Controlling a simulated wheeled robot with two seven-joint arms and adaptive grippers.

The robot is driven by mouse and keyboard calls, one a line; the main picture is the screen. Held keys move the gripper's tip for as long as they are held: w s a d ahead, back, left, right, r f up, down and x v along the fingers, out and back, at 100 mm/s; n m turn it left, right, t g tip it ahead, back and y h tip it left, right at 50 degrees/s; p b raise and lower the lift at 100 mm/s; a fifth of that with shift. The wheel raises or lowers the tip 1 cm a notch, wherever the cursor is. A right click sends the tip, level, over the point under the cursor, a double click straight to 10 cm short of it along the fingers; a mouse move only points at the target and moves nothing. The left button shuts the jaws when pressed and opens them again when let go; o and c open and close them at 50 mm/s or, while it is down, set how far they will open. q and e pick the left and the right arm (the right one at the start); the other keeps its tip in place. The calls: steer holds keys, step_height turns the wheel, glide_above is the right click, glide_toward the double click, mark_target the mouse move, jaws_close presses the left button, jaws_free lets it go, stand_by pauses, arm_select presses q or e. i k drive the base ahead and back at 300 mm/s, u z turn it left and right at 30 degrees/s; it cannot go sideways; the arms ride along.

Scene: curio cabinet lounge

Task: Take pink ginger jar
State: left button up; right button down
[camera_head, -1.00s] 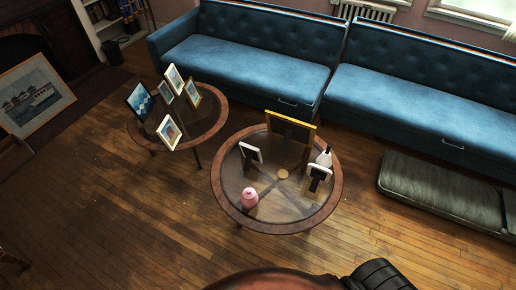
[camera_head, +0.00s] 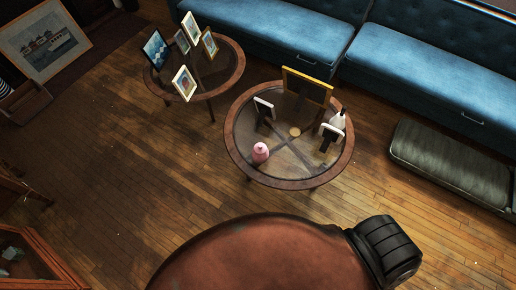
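The pink ginger jar (camera_head: 260,153) stands upright on the nearer round glass-topped table (camera_head: 238,163), close to its front left rim. It is small, rounded and pink, with a narrower top. Nothing covers it. Neither of my grippers shows in the head view.
The same table bears a yellow-framed picture (camera_head: 307,86), two smaller frames (camera_head: 264,108) (camera_head: 330,134) and a white bottle-like item (camera_head: 338,119). A second round table (camera_head: 225,78) with several frames stands behind left. Blue sofas (camera_head: 420,85) line the back; a grey-green cushion (camera_head: 445,160) lies right. Floor at left is open.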

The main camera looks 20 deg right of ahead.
mark_target(260, 153)
steer(key=z, duration=1.5)
steer(key=k, duration=0.85)
steer(key=u, duration=1.25)
steer(key=i, duration=0.5)
